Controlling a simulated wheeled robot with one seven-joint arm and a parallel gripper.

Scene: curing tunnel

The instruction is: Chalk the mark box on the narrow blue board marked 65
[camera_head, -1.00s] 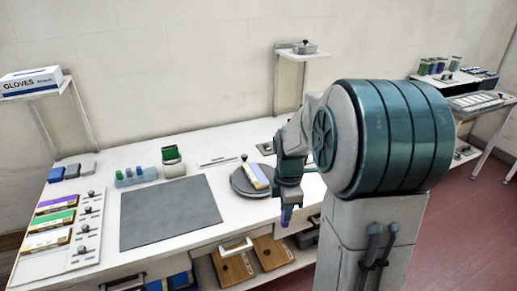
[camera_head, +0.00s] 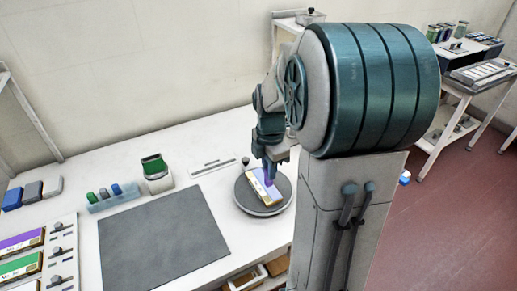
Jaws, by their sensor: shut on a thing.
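A narrow board (camera_head: 270,196) lies on a round grey turntable (camera_head: 245,203). Its top looks pale blue with a white part and a yellowish edge; no number can be read on it, and its mark box cannot be made out. My gripper (camera_head: 269,165) points down over the board, shut on a small purple stick, which looks like chalk (camera_head: 267,180). The stick's lower end is at or just above the board's face; I cannot tell whether it touches. My gripper and the stick hide part of the board.
A dark grey mat (camera_head: 160,240) lies left of the turntable. Behind it stand a rack of coloured sticks (camera_head: 115,198) and a green-topped container (camera_head: 156,174). Purple and green boards (camera_head: 18,268) lie at far left. A small knob (camera_head: 245,161) stands at the turntable's back edge.

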